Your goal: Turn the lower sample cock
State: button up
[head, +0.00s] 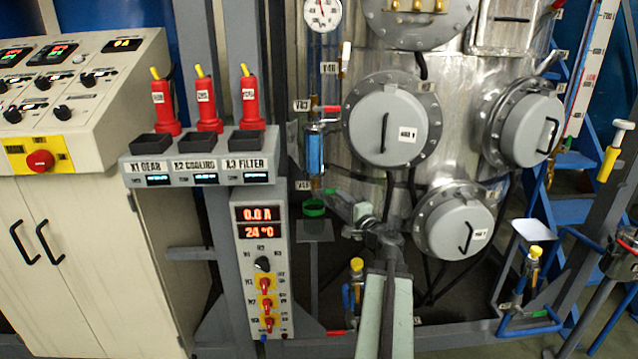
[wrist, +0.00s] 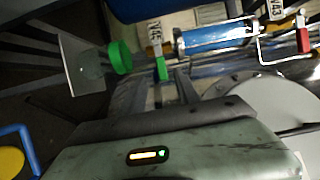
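The lower cock, labelled V45, has a green handle (head: 329,191) below the blue sample cylinder (head: 315,152). In the wrist view the green handle (wrist: 162,68) stands out beside the V45 label. The upper cock, labelled V43, has a red handle (head: 330,110); it also shows in the wrist view (wrist: 303,40). My gripper (head: 338,200) points up-left from my arm, with its tip close to the green handle. In the wrist view my gripper's dark fingers (wrist: 178,88) lie just beside the handle; contact and finger gap are unclear.
A green ring-shaped cup (head: 314,207) sits below the cock above a small plate (head: 315,230). The steel vessel with round flanged covers (head: 388,130) stands close behind and right. A control box (head: 262,270) is to the left.

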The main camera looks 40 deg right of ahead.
aim_at(332, 192)
jog(key=x, duration=0.8)
jog(key=shift+d+r, duration=0.1)
jog(key=shift+d, duration=0.2)
jog(key=shift+s, duration=0.1)
grip_shut()
jog(key=shift+a, duration=0.1)
dwell(0.9)
